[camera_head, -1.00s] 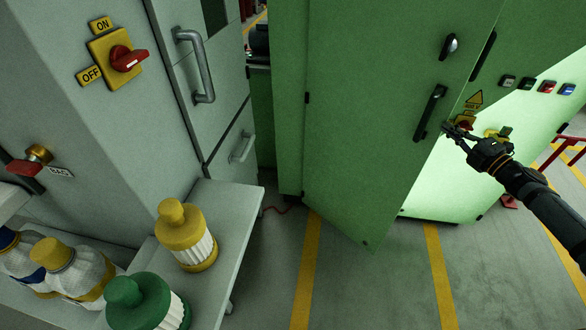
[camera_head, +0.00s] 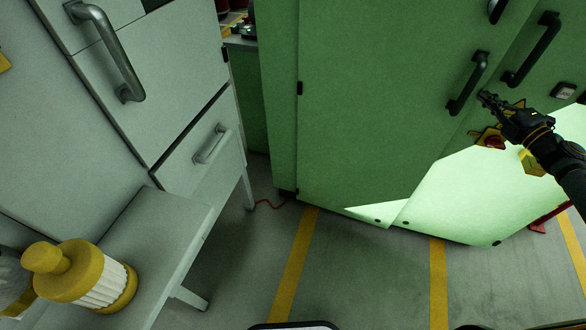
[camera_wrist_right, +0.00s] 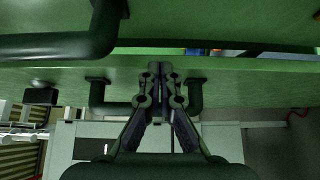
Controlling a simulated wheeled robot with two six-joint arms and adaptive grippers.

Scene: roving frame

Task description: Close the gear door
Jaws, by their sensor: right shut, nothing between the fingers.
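The green gear door (camera_head: 380,110) stands slightly ajar in the head view, with a dark bar handle (camera_head: 468,84) near its free edge. Beside it, the other green panel carries a second dark handle (camera_head: 532,50). My right gripper (camera_head: 486,97) is shut and empty, just beside the door handle. Whether it touches the door is unclear. The right wrist view shows the shut fingers (camera_wrist_right: 160,75) in front of a green door edge (camera_wrist_right: 250,75), with a narrow gap above it showing coloured things inside. My left gripper is out of view.
A grey cabinet (camera_head: 165,75) with handles stands at the left. The floor with yellow stripes (camera_head: 297,255) in front is clear.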

